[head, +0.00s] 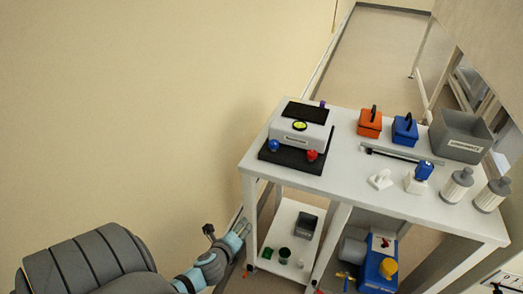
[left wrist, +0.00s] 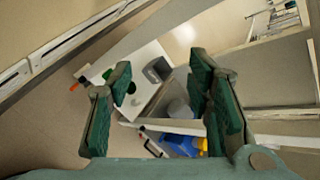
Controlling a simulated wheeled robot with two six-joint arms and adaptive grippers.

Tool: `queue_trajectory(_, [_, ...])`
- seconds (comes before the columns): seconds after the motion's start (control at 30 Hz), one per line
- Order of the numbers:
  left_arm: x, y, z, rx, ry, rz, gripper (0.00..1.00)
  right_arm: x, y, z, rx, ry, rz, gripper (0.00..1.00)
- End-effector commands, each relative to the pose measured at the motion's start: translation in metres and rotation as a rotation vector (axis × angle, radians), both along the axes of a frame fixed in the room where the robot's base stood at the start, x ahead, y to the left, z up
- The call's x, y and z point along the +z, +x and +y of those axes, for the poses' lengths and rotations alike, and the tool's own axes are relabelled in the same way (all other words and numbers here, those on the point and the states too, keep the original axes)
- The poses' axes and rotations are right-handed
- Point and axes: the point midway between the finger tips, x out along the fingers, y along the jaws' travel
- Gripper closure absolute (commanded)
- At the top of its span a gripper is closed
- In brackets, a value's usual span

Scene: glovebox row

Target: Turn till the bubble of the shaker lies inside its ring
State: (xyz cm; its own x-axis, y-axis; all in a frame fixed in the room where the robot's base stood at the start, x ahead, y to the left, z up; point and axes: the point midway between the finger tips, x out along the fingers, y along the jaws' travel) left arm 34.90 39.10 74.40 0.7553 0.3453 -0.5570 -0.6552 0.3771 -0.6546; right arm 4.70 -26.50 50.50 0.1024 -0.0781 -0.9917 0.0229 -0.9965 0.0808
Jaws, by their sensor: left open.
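The shaker (head: 311,136) is a white box with a black top plate on a black base, at the left end of the white table. A round yellow-green bubble level (head: 300,126) sits on it. It is too small to tell where the bubble lies against its ring. A blue knob (head: 274,145) and a red knob (head: 311,155) are at the shaker's near corners. My left gripper (head: 232,236) is left of the table and below its top, apart from the shaker. In the left wrist view its fingers (left wrist: 161,75) are spread and empty. My right gripper is not visible.
On the table (head: 349,190) stand an orange box (head: 369,126), a blue box (head: 405,131), a grey bin (head: 460,138) and two white-grey bottles. A lower shelf (head: 280,220) holds a small bin and cups. Open floor and bare wall lie to the left.

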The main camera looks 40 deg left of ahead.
Motion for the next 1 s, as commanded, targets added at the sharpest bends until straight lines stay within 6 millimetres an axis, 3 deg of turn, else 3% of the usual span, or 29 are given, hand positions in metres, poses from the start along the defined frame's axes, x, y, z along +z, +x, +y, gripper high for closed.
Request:
queue_trajectory(0.03, [0.041,0.030,0.002,-0.139,0.255,-0.061,0.54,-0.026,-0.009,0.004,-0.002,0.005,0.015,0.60])
queue_trajectory(0.1, [0.116,0.053,-0.002,-0.265,0.604,-0.122,0.54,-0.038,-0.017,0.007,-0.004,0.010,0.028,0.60])
queue_trajectory(0.13, [0.142,0.057,-0.005,-0.292,0.722,-0.142,0.54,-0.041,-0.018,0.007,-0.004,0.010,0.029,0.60])
queue_trajectory(0.2, [0.186,0.060,-0.011,-0.322,0.917,-0.169,0.54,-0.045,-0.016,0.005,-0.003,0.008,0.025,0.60])
queue_trajectory(0.27, [0.206,0.062,-0.013,-0.327,1.002,-0.177,0.54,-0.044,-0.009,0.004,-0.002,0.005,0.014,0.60])
queue_trajectory(0.47, [0.216,0.095,-0.001,-0.327,1.029,-0.180,0.54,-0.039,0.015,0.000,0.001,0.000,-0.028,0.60])
queue_trajectory(0.7, [0.214,0.157,0.021,-0.328,1.025,-0.179,0.54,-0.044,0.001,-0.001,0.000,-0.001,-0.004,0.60])
queue_trajectory(1.0, [0.214,0.193,0.034,-0.331,1.022,-0.178,0.54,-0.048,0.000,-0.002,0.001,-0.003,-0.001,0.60])
